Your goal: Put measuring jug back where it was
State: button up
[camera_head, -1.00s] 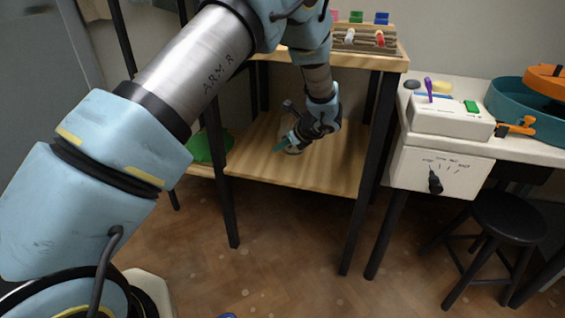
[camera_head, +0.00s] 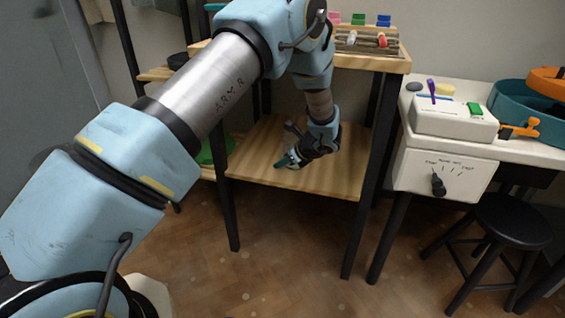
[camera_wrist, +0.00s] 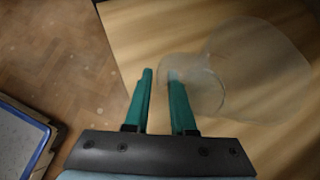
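The measuring jug (camera_wrist: 262,72) is clear and faint in the wrist view, over the wooden shelf at the right of the fingers. A smaller rounded clear part of it overlaps the right finger, and its left edge lies between the fingers. My gripper (camera_wrist: 160,80) has two green fingers with a narrow gap between them. I cannot tell whether they press on the jug or whether it rests on the shelf. In the head view my gripper (camera_head: 283,163) is low over the lower shelf (camera_head: 325,182), pointing left. The jug is barely distinguishable there.
Black posts (camera_head: 357,185) frame the shelf, with a wooden top shelf (camera_head: 375,63) above it. A green item (camera_head: 213,150) is at the left. A white table (camera_head: 535,150) and a black stool (camera_head: 508,222) stand to the right. The lower shelf's right side is clear.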

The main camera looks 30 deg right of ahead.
jog(key=shift+o, duration=1.2)
jog(key=shift+r, duration=0.1)
jog(key=p+v, duration=0.2)
jog(key=v, duration=1)
jog(key=w+a+r+n+g+y, duration=0.1)
jog(key=w+a+r+n+g, duration=0.3)
jog(key=a, duration=0.7)
jog(key=a+r+n+g, duration=0.1)
jog(key=a+n, duration=0.6)
jog(key=a, duration=0.3)
jog(key=s+a+r+n+h, duration=0.1)
jog(key=s+a+r+n, duration=0.1)
jog(key=a+n, duration=0.4)
jog(key=s+a+r+n+g+h, duration=0.1)
jog(key=s+a+r+n, duration=0.1)
jog(key=s+a+n, duration=0.3)
jog(key=s+a+r+n+g+h, duration=0.1)
jog(key=s+a+n, duration=0.2)
jog(key=a+n, duration=0.5)
jog(key=a, duration=0.4)
jog(key=shift+s+r+n+h, duration=0.25)
jog(key=shift+r+n+h, duration=0.05)
jog(key=shift+r+h, duration=0.1)
